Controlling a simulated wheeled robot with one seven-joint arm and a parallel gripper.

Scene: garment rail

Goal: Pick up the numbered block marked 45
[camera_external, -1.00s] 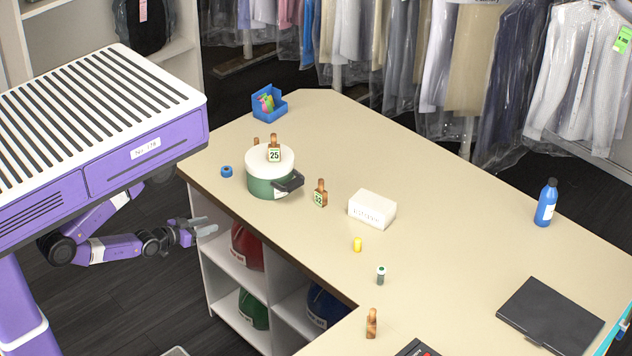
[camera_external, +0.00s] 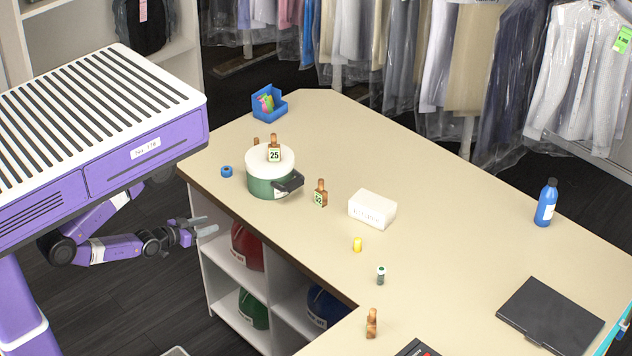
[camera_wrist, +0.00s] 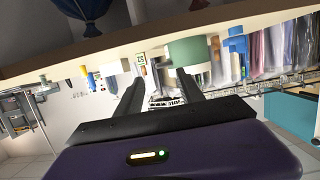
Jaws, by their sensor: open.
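No block that I can read as 45 shows. A wooden block marked 25 (camera_external: 274,149) stands on the white lid of a green pot. A second block (camera_external: 320,194), apparently marked 52, stands on the table right of the pot. Another block (camera_external: 256,142) is mostly hidden behind the pot, and one more (camera_external: 371,323) stands near the front edge; their numbers are not readable. My gripper (camera_external: 204,227) is open and empty, left of the table and below its top. In the upside-down wrist view, the fingers (camera_wrist: 160,88) are apart, and a numbered block (camera_wrist: 141,58) shows beyond.
The green pot (camera_external: 268,182), white box (camera_external: 372,209), yellow item (camera_external: 357,245), small bottle (camera_external: 381,275), blue tape (camera_external: 226,171) and blue bin (camera_external: 268,113) stand on the table (camera_external: 440,215). A blue bottle (camera_external: 546,203) and dark folder (camera_external: 550,316) are right. Shelves hold helmets below.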

